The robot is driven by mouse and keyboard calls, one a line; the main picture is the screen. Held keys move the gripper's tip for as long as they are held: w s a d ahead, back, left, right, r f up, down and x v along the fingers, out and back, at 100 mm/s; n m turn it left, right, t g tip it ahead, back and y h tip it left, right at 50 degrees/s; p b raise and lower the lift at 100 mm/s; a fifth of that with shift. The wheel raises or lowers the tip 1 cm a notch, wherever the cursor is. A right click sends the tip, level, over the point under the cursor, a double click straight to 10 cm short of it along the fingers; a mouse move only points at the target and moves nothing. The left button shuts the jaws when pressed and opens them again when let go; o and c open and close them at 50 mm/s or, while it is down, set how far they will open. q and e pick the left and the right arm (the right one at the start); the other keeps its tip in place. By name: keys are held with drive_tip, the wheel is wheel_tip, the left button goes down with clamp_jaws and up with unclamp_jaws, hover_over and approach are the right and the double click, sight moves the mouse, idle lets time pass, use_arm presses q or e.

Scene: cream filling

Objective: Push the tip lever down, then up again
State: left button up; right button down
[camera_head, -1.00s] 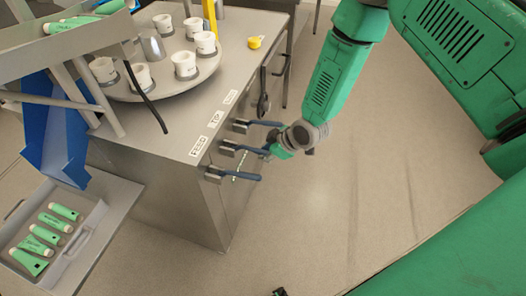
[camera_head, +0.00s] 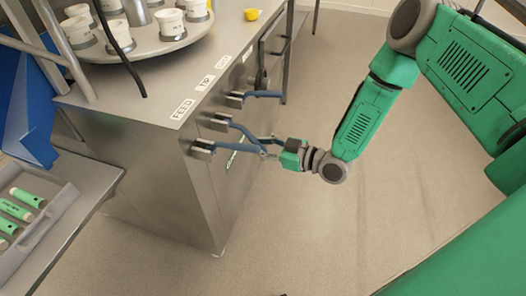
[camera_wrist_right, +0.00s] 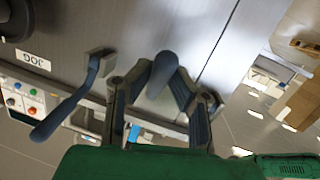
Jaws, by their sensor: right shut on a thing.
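The tip lever (camera_head: 244,131) is the middle one of three blue-handled levers on the side of the steel cabinet, below the TIP label (camera_head: 205,83). Its handle slopes down more steeply than the levers on either side. My right gripper (camera_head: 270,146) is shut on the outer part of this handle. In the right wrist view the lever (camera_wrist_right: 162,72) shows between the two fingers (camera_wrist_right: 158,95). The exact contact is partly hidden in the head view. My left gripper is not in view.
The feed lever (camera_head: 231,147) is close beside the right gripper; the far lever (camera_head: 262,94) is farther back. A turntable (camera_head: 130,46) with white cups stands on the cabinet. A tray (camera_head: 62,195) with green tubes is at left. The floor right of the cabinet is clear.

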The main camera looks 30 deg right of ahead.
drive_tip(key=shift+f+b, duration=0.45)
drive_tip(key=shift+f, duration=0.05)
drive_tip(key=shift+t, duration=0.3)
drive_tip(key=c, duration=1.5)
unclamp_jaws()
drive_tip(key=shift+o, duration=0.2)
drive_tip(key=shift+w, duration=0.1)
drive_tip(key=v, duration=1.2)
drive_tip(key=shift+d, duration=0.25)
drive_tip(key=shift+w+f, duration=0.1)
drive_tip(key=shift+f, duration=0.1)
